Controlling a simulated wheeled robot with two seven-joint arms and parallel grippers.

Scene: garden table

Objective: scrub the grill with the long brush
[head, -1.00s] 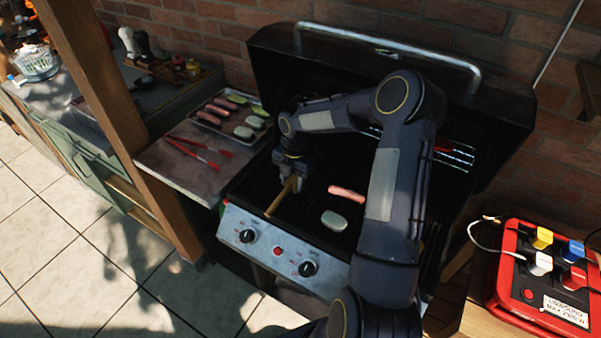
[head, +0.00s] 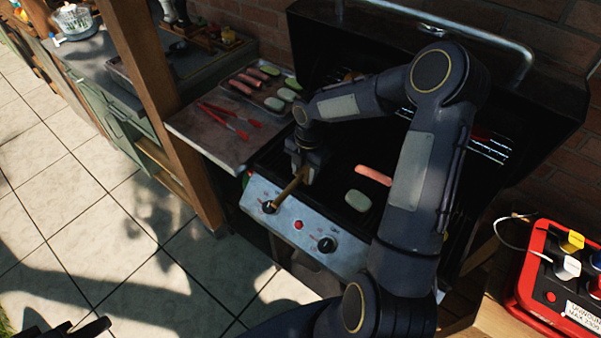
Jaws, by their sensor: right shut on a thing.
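The grill (head: 330,222) stands open, its dark grate under my right arm and its steel control panel at the front. My right gripper (head: 302,178) is low over the left front part of the grate, shut on the long brush (head: 284,194). The brush's tan handle slants down to the front left, over the panel's edge. The brush head is hidden, so I cannot tell whether it touches the grate. My left gripper is not clearly seen.
A pink sausage (head: 373,175) and a pale oval piece (head: 357,200) lie on the grate just right of my gripper. The side shelf holds red tongs (head: 232,122) and a tray of food (head: 249,98). A red box (head: 553,285) stands at right. A dark, unclear shape shows at bottom left.

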